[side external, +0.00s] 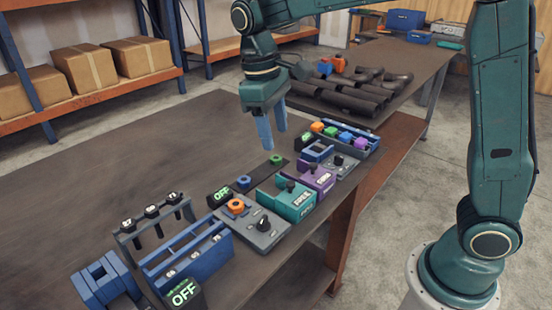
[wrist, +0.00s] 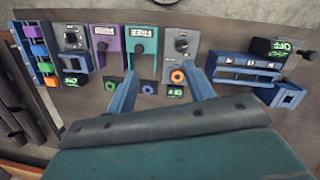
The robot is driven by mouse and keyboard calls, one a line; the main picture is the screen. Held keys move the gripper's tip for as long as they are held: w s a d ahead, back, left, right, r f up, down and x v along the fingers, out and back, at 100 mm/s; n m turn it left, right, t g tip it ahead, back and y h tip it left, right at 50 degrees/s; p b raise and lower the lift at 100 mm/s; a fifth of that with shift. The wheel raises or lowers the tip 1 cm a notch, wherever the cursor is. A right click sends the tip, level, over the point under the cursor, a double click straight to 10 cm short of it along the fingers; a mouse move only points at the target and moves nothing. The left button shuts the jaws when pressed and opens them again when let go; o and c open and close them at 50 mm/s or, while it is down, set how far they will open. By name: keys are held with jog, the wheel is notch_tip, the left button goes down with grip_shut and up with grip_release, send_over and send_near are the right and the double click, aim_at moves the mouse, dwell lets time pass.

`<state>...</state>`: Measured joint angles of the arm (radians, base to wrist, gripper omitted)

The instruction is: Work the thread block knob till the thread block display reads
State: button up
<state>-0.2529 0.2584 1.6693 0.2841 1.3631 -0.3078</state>
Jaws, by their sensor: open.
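I cannot tell by a label which unit is the thread block. A teal block (side external: 287,203) has a dark knob on top and a white-lettered display that seems to read FREE; it shows in the wrist view (wrist: 141,38). A purple block (side external: 315,181) beside it has a similar knob and a display too small to read surely. A grey panel (side external: 262,232) carries a dark knob (wrist: 181,44) and an orange ring (wrist: 177,76). My gripper (side external: 274,140) is open and empty above the row, fingers pointing down; in the wrist view its fingers (wrist: 165,71) are apart, touching no knob.
A green-lettered OFF display (side external: 219,194) stands by the grey panel, another (side external: 184,292) at the front. A blue tray (side external: 190,258), a rack with hanging tools (side external: 152,215) and a bin of coloured blocks (side external: 345,136) flank the row. The table's left (side external: 90,170) is clear.

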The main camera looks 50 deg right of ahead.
aim_at(263, 219)
jog(key=w+a+f+n+g, duration=0.1)
jog(key=w+a+f+g, duration=0.1)
jog(key=w+a+f, duration=0.3)
notch_tip(263, 219, down, 3)
jog(key=shift+w+a+r+g+h, duration=0.2)
jog(key=shift+a+g+h, duration=0.1)
jog(key=shift+a, duration=0.35)
jog(key=shift+s+d+f, duration=0.1)
jog(key=shift+f, duration=0.1)
jog(key=shift+x, duration=6.7)
jog(key=c, duration=1)
